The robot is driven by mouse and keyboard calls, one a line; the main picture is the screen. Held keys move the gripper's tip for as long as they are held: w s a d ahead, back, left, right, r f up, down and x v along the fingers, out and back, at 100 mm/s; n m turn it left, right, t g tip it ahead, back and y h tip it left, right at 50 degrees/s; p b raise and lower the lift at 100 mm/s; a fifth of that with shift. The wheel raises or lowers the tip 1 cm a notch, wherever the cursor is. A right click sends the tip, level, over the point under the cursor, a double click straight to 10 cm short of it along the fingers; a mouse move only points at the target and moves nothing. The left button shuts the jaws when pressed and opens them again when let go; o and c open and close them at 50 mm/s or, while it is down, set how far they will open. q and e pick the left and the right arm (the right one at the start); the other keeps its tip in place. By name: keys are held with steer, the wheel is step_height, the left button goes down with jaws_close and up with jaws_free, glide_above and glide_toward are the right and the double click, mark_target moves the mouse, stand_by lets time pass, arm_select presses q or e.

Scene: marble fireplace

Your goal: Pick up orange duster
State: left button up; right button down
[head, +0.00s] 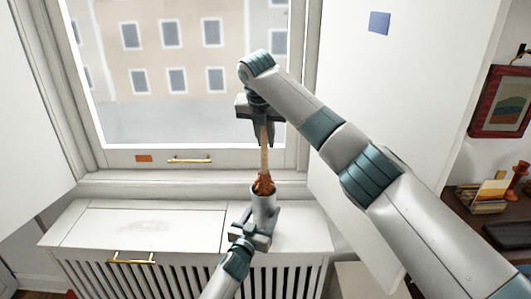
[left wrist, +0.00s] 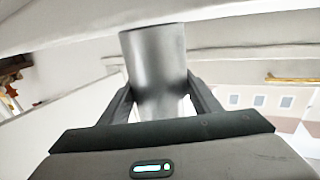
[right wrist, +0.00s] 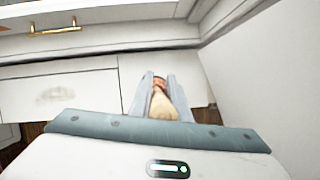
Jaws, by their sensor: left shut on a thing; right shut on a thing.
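The duster (head: 264,160) has a pale wooden handle and an orange-brown head. It stands nearly upright, head down, at the mouth of a grey metal cylinder (head: 264,209). My right gripper (head: 264,138) is shut on the upper handle, which also shows in the right wrist view (right wrist: 163,106). My left gripper (head: 259,230) is shut around the lower part of the cylinder, which fills the middle of the left wrist view (left wrist: 155,70). How deep the head sits inside the cylinder is hidden.
A white radiator cabinet (head: 140,222) with a brass handle (head: 131,261) lies below the window (head: 175,75). A dark desk (head: 500,215) with books (head: 482,195) stands at right. The cabinet top left of the cylinder is clear.

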step_height(320, 180, up, 11)
steer(key=shift+r, duration=0.2)
stand_by(0.5)
arm_select(q)
steer(key=o, duration=1.2)
steer(key=shift+s, duration=0.1)
steer(key=v, duration=1.1)
steer(key=shift+s+a, duration=0.2)
steer(key=shift+s, duration=0.15)
steer(key=shift+f, duration=0.1)
